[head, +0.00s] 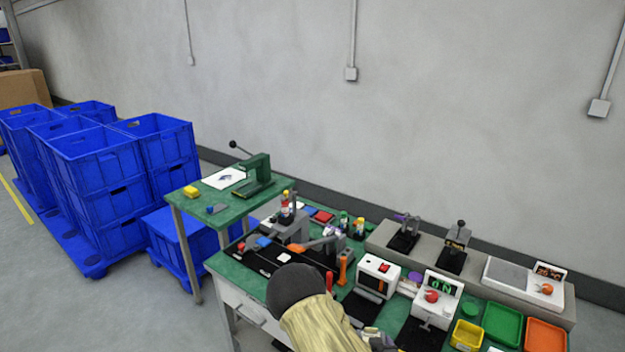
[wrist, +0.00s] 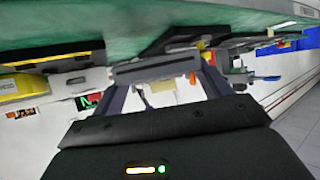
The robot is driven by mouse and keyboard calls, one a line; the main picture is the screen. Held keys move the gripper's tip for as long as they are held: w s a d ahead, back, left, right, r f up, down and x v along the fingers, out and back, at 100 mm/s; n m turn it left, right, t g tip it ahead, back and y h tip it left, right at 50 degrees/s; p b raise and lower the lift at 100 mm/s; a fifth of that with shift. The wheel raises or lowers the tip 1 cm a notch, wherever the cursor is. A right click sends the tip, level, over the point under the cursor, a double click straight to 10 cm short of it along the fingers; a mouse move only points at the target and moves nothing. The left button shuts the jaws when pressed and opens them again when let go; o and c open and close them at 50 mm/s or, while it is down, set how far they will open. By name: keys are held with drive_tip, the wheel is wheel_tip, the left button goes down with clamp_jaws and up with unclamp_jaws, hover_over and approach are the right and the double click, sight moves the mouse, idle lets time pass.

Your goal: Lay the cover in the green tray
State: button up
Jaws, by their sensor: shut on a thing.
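The green tray (head: 502,324) lies at the right end of the bench in the head view, and looks empty. My gripper (wrist: 160,75) is shut on a dark grey flat piece, which I take to be the cover (wrist: 155,69). The piece spans between the two fingertips in the wrist view. My arm hides most of the gripper in the head view, and I cannot make out the cover there. I cannot tell the height of the piece above the bench. The green tray is not clearly recognisable in the wrist view.
An orange tray (head: 545,336) is right of the green tray, and a yellow bin (head: 467,336) is left of it. A white device with a green display (head: 437,298) and another white box (head: 377,276) stand nearby. A raised grey shelf (head: 470,268) with fixtures runs behind.

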drive_tip(key=shift+s+a+f, duration=0.1)
drive_tip(key=shift+s+f, duration=0.05)
drive_tip(key=shift+f, duration=0.3)
drive_tip(key=shift+s+a+f+n+y, duration=0.1)
drive_tip(key=shift+s+a+n+y, duration=0.15)
drive_tip(key=shift+n+y, duration=0.15)
drive_tip(key=shift+f, duration=0.1)
